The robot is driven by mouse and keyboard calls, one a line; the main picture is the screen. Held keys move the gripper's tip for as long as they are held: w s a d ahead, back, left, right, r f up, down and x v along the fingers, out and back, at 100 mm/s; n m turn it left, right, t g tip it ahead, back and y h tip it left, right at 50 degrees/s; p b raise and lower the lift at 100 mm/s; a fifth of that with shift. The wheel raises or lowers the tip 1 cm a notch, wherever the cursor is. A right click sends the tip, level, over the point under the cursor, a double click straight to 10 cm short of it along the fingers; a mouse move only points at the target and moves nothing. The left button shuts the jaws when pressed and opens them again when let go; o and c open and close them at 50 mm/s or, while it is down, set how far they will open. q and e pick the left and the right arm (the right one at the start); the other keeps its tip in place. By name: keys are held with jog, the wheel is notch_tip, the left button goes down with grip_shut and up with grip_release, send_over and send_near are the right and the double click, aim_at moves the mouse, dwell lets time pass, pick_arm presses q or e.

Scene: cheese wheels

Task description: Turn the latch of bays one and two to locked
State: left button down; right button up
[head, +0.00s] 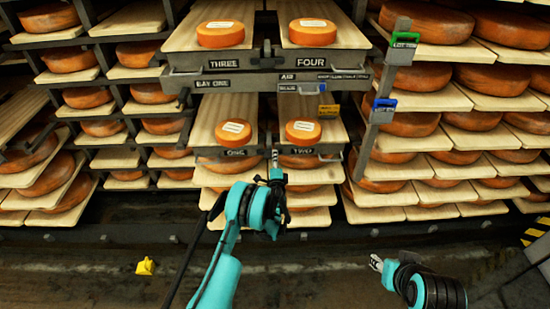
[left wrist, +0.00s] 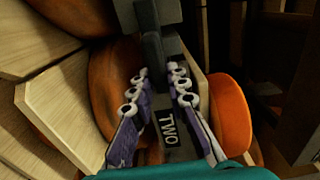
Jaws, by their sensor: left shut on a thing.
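Bay one (head: 236,153) and bay two (head: 327,157) are labelled on the front edge of the lower pull-out shelf. My left gripper (head: 275,160) is at that edge, between the two labels. In the left wrist view its fingers (left wrist: 160,85) are shut on a dark grey upright piece, apparently the latch (left wrist: 153,48), with the TWO label (left wrist: 169,128) behind the fingers. The gripper hides most of the latch in the head view, so I cannot tell its turn angle. My right gripper (head: 377,263) is low at the right, away from the shelves; its finger gap is unclear.
Bays three (head: 70,68) and four (head: 312,60) are labelled above, with a similar dark latch (head: 266,52) between the upper boards. Orange cheese wheels (head: 235,131) sit on the boards. A yellow object (head: 146,266) lies on the floor.

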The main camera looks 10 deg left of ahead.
dwell(0.5)
pick_arm(q)
jog(key=c, duration=1.5)
grip_release()
notch_tip(320, 180, up, 10)
